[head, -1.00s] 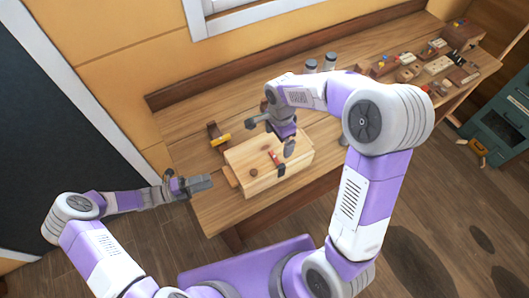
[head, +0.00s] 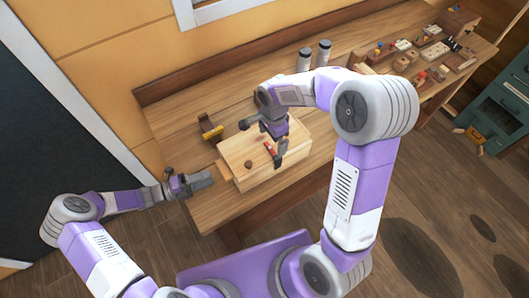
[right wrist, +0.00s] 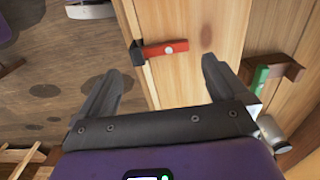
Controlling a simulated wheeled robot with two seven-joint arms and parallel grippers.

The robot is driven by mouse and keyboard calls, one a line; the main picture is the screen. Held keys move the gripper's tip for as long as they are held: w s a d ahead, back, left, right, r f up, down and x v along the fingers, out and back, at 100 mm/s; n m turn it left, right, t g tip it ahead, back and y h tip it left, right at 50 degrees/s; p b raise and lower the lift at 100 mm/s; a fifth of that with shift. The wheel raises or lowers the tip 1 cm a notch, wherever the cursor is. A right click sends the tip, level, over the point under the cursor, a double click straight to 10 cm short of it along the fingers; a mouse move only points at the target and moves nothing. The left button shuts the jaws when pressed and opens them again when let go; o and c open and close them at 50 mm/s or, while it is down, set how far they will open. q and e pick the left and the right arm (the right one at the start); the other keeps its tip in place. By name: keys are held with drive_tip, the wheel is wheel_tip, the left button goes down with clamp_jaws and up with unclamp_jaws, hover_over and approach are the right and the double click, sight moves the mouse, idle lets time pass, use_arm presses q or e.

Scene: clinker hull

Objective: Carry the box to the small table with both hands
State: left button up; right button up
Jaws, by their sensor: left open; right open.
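The light wooden box (head: 285,165) stands on the workbench in the head view. The red piece also shows in the right wrist view (right wrist: 165,48). My left gripper (head: 207,180) is open just off the box's left end, seemingly apart from it. My right gripper (head: 281,154) is open and points down over the right part of the box. In the right wrist view its spread fingers (right wrist: 160,85) have nothing between them; contact with the box is unclear. I cannot identify the small table.
The workbench (head: 210,210) runs along the wall. Two bottles (head: 314,56) stand at the back, and several small wooden items (head: 430,55) lie far right. A green cabinet (head: 505,110) stands right; floor is open in front.

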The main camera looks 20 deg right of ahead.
sight(272, 150)
use_arm(q)
drive_tip(key=d, duration=0.5)
drive_tip(key=shift+d, duration=0.4)
use_arm(e)
wheel_tip(272, 150, down, 6)
drive_tip(key=shift+r, duration=0.1)
use_arm(q)
clamp_jaws()
use_arm(e)
drive_tip(key=c, duration=1.5)
drive_tip(key=shift+r, duration=0.1)
